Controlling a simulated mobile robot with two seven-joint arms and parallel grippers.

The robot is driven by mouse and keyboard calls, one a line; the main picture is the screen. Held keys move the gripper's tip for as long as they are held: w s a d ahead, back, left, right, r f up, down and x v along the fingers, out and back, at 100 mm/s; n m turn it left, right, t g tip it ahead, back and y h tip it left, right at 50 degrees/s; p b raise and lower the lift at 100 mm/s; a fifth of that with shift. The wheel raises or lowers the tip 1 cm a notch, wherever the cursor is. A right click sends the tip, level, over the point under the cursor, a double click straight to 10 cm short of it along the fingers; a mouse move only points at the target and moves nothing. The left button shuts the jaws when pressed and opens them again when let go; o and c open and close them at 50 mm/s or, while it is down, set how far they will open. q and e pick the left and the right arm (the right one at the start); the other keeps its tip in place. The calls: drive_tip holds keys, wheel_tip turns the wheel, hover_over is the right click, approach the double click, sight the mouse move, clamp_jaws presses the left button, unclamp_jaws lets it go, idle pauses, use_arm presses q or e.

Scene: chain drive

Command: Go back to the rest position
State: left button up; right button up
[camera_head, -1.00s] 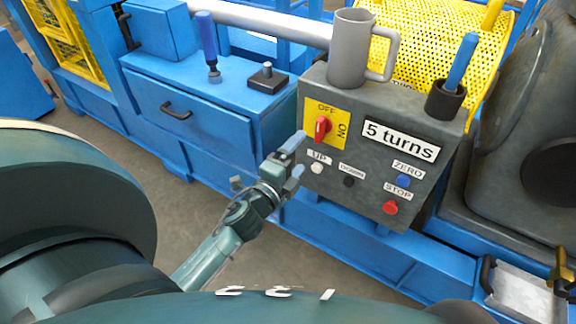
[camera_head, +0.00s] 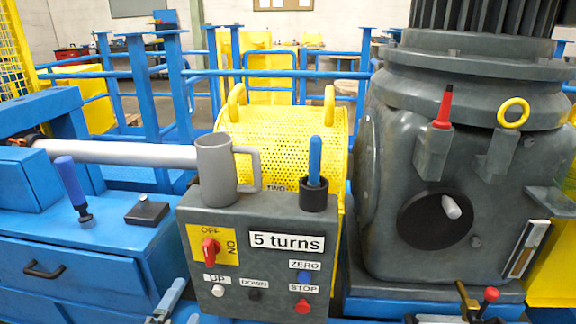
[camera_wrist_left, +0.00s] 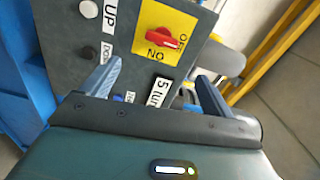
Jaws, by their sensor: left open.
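My left gripper (camera_head: 180,308) shows at the bottom edge of the head view, in front of the lower left of the grey control box (camera_head: 265,225). Only its pale fingertips show there; the arm is out of the picture. In the left wrist view the two fingers (camera_wrist_left: 158,88) stand wide apart with nothing between them. Beyond them is the box with its red rotary switch (camera_wrist_left: 163,40) on a yellow plate and the "5 turns" label. The switch also shows in the head view (camera_head: 210,250). My right gripper is not in view.
A grey mug (camera_head: 216,172) and a black cup (camera_head: 313,196) with a blue-handled tool stand on the box. A yellow perforated guard (camera_head: 285,135) is behind. A large grey motor housing (camera_head: 390,165) stands right. A blue bench (camera_head: 110,255) with a blue-handled tool (camera_head: 70,184) is left.

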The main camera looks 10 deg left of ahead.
use_arm(q)
drive_tip(key=s+d+r+n+g+h+p, duration=0.3)
drive_tip(key=s+d+n+g+p, duration=0.4)
drive_tip(key=s+d+n+p, duration=0.4)
drive_tip(key=s+r+n+p, duration=0.1)
drive_tip(key=n+p, duration=0.1)
drive_tip(key=p, duration=0.4)
drive_tip(key=shift+s+r+n, duration=0.15)
drive_tip(key=shift+s+n, duration=0.1)
drive_tip(key=shift+n, duration=0.15)
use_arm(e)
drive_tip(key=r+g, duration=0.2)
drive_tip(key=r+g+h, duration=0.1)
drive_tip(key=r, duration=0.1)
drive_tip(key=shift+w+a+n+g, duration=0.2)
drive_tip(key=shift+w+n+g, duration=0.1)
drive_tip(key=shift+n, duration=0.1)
